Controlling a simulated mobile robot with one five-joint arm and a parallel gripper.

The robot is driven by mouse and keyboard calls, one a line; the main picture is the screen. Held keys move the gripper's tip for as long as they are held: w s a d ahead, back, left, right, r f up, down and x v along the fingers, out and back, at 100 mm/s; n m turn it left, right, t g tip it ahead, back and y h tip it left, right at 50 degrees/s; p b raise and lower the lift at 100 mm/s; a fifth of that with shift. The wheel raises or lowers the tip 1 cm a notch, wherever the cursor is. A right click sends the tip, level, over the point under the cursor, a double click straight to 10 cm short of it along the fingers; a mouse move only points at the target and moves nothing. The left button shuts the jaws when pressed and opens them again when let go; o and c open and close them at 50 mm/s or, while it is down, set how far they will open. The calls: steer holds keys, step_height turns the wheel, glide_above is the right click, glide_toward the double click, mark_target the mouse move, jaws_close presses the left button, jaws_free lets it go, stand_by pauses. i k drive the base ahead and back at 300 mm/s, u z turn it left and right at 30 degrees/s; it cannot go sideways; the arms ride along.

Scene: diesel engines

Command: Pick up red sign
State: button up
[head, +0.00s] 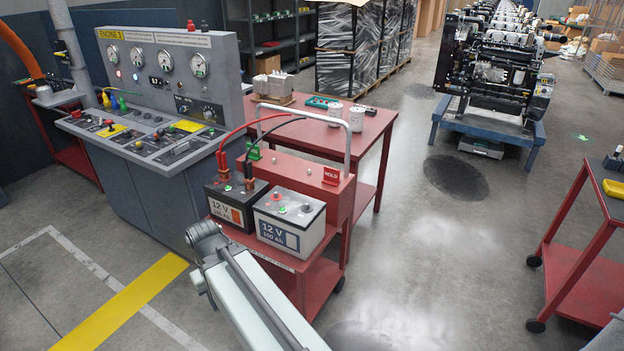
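A small red sign (332,176) with white lettering that looks like "HOLD" stands upright at the right end of the red battery cart (312,277). It is just behind and to the right of the white-fronted battery and seems to rest on or against the cart's raised red back part. Its lower edge is hard to make out. My arm reaches up from the bottom middle, in front of the cart's left side. No gripper fingers can be made out.
A black battery (228,212) and a white-fronted battery (288,232) sit on the cart below a grey handle (347,140). Cables rise from the black one. A control console (150,100) stands left, a red table (340,134) behind. Open floor (430,260) lies right.

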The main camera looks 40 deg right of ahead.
mark_target(332, 176)
steer(key=u, duration=0.1)
steer(key=i, duration=1)
steer(key=z, duration=0.1)
